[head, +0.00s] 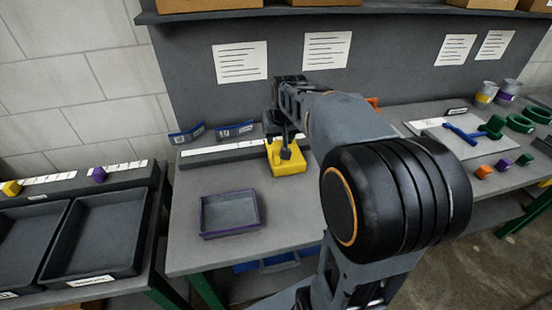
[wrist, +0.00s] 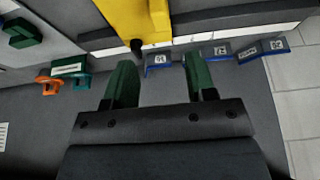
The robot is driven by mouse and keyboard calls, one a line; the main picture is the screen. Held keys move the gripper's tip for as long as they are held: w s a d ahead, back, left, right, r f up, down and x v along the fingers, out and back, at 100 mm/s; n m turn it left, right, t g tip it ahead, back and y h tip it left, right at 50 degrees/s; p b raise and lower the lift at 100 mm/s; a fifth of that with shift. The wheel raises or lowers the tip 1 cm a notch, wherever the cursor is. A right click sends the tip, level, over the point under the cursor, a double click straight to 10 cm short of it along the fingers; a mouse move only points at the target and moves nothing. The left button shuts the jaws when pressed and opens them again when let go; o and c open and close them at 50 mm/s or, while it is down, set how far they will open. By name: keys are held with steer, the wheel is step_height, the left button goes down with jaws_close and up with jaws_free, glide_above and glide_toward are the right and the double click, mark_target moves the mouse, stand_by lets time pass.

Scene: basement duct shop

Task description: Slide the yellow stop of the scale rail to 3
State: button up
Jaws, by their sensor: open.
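The scale rail (head: 222,153) lies along the back of the middle bench, with a white scale strip on it. The large yellow stop (head: 285,160) sits at its right part and has a dark knob on it. The stop also shows at the top of the wrist view (wrist: 140,18). My gripper (head: 285,110) is above and behind the stop in the head view, partly hidden by my arm. In the wrist view my gripper (wrist: 160,75) has its two green fingers apart with nothing between them, and the stop lies beyond the tips. I cannot read the scale's numbers.
Blue-edged label holders (head: 235,130) stand behind the rail. A purple-rimmed tray (head: 230,213) lies in front on the bench. On the left bench, another strip carries a small yellow block (head: 12,188) and a purple one (head: 98,174). Bench surface around the tray is clear.

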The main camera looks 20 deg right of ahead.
mark_target(277, 153)
steer(key=x, duration=1.2)
steer(key=shift+w+d+f, duration=0.1)
steer(key=shift+w+f, duration=0.05)
steer(key=shift+f, duration=0.2)
steer(key=shift+c, duration=0.4)
jaws_close()
